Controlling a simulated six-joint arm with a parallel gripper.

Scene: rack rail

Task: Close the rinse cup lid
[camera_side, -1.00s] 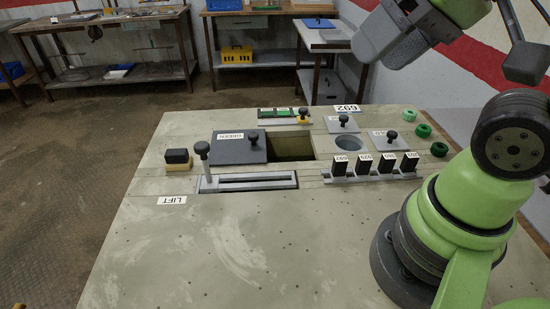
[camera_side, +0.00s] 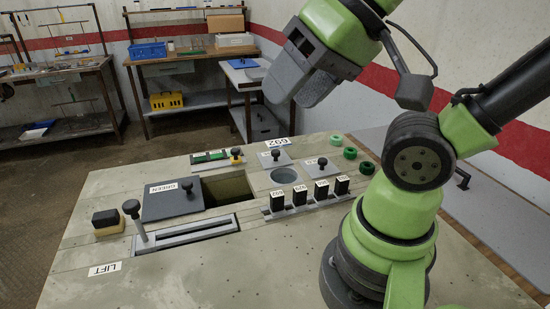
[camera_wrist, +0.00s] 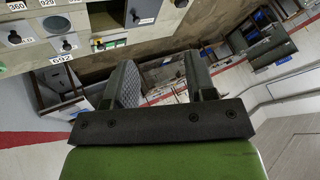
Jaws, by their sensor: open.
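A round cup opening (camera_side: 284,175) in the pale bench panel is uncovered. A flat grey lid plate with a black knob (camera_side: 275,157) lies behind it, and a second similar plate (camera_side: 316,166) lies to its right. I cannot tell which is the rinse cup lid. The opening also shows in the wrist view (camera_wrist: 56,24), with one knobbed plate (camera_wrist: 67,46) close by. My gripper (camera_side: 302,92) is raised above and behind the panel, touching nothing. In the wrist view its fingers (camera_wrist: 160,80) are apart with nothing between them.
Several black labelled blocks (camera_side: 322,191) stand in a rack in front of the opening. A dark GREEN cover (camera_side: 171,203) sits beside a rectangular pit (camera_side: 228,188). A knobbed lever (camera_side: 133,211) rises at left. Green rings (camera_side: 350,153) lie at right.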

